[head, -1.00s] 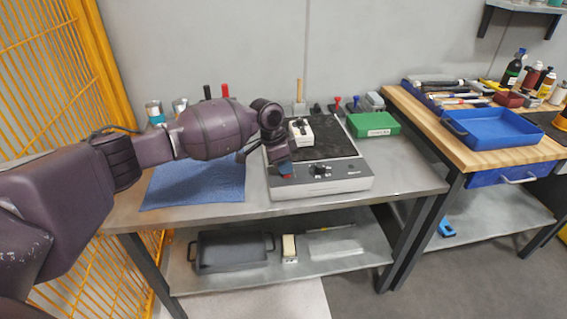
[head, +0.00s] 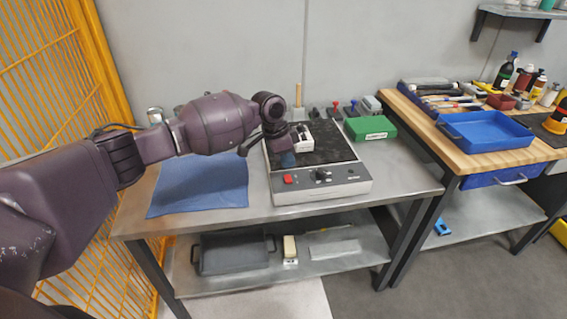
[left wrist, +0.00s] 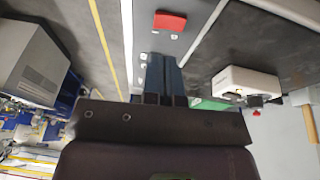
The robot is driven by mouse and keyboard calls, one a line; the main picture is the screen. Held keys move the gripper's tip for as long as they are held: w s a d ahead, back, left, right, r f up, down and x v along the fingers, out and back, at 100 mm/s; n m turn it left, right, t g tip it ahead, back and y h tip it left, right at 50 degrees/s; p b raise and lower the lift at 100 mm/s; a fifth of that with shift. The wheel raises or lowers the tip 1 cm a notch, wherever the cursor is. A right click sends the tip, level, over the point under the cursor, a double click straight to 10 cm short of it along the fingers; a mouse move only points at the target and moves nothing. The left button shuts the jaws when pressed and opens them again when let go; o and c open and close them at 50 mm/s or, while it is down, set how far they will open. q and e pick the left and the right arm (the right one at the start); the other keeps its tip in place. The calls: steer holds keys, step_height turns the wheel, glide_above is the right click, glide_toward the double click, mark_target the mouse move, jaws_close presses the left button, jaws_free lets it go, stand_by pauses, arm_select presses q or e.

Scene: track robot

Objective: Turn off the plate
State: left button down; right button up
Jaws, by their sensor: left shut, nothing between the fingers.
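The plate (head: 327,186) is a flat device with a dark top and a pale front panel on the metal table. Its panel has a red switch (head: 288,179) at the left and a dark knob (head: 322,174) near the middle. The red switch also shows in the left wrist view (left wrist: 170,21), beyond my fingertips. My left gripper (head: 288,161) is shut and empty, over the plate's front left part, just behind and above the switch. In the left wrist view its fingers (left wrist: 164,62) lie side by side, apart from the switch. I cannot tell whether the switch is on or off.
A small white device (head: 304,139) sits on the plate's dark top. A blue mat (head: 200,188) lies left of the plate, a green box (head: 370,128) to its right. A wooden bench with a blue tray (head: 490,131) stands farther right. A yellow fence (head: 45,80) borders the left.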

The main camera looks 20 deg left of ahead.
arm_select(q)
steer(key=w+p+v, duration=0.1)
steer(key=v, duration=0.8)
steer(key=shift+s+a, duration=0.2)
steer(key=shift+s, duration=0.05)
steer(key=shift+w+r, duration=0.1)
steer(key=w+d+r+t, duration=0.5)
steer(key=w+d+t, duration=0.1)
steer(key=t, duration=0.1)
steer(key=s+d+f+n+t+h, duration=0.25)
steer(key=s+d+f+t, duration=0.25)
steer(key=s+f, duration=0.35)
steer(key=s+a+f+n+y, duration=0.2)
steer(key=s+f, duration=0.5)
steer(key=s, duration=0.5)
steer(key=s+a+f+n+g+y, duration=0.1)
steer(key=s+a+f+n, duration=0.2)
steer(key=s+f, duration=0.4)
steer(key=s+a+f+n+g+y, duration=0.1)
steer(key=s+a+f, duration=0.3)
steer(key=s, duration=1.3)
step_height(320, 180, down, 4)
steer(key=shift+f+n+y, duration=0.1)
steer(key=shift+n+y, duration=0.55)
steer(key=shift+y, duration=0.2)
